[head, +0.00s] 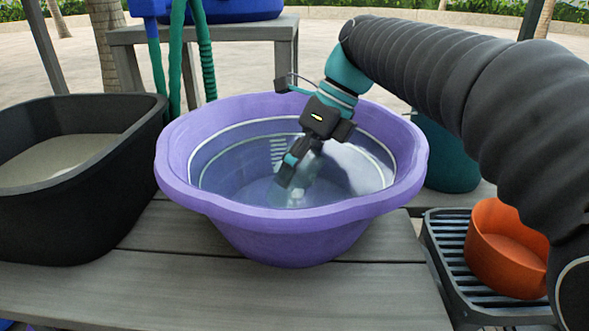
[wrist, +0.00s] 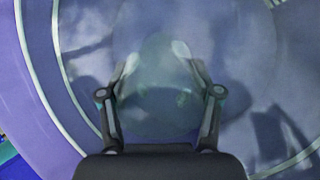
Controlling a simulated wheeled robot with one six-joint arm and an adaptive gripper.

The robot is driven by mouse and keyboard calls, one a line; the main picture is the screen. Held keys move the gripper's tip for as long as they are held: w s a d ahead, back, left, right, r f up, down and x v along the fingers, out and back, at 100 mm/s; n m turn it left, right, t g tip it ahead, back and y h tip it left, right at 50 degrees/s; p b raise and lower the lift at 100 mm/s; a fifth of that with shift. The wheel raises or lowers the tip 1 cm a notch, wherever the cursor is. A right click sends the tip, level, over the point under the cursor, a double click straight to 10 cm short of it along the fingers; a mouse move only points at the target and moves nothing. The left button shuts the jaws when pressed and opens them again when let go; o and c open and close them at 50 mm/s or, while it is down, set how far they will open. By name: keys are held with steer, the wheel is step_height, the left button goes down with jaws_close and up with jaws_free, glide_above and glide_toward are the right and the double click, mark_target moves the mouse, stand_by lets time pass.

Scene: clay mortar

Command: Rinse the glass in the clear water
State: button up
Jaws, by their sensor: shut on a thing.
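A purple basin (head: 290,222) with a wavy rim stands on the grey table and holds clear water (head: 230,165). My gripper (head: 287,183) reaches down into the basin from the upper right. A faint, see-through glass (head: 308,170) shows at its fingers, low in the basin; its outline is hard to make out. In the wrist view my gripper (wrist: 153,75) has its two fingers on either side of the pale, clear glass (wrist: 155,105). Water and glare blur the glass's edges, and I cannot tell how deep it sits.
A black tub (head: 75,215) with greyish contents stands to the left. An orange bowl (head: 505,265) rests on a dark slatted rack (head: 445,235) at the right. A dark green round object (head: 450,165) stands behind. The front of the table (head: 220,295) is clear.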

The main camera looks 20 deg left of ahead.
steer(key=shift+f, duration=0.55)
steer(key=shift+r+p, duration=0.2)
steer(key=shift+p, duration=0.55)
stand_by(0.4)
steer(key=shift+a, duration=0.1)
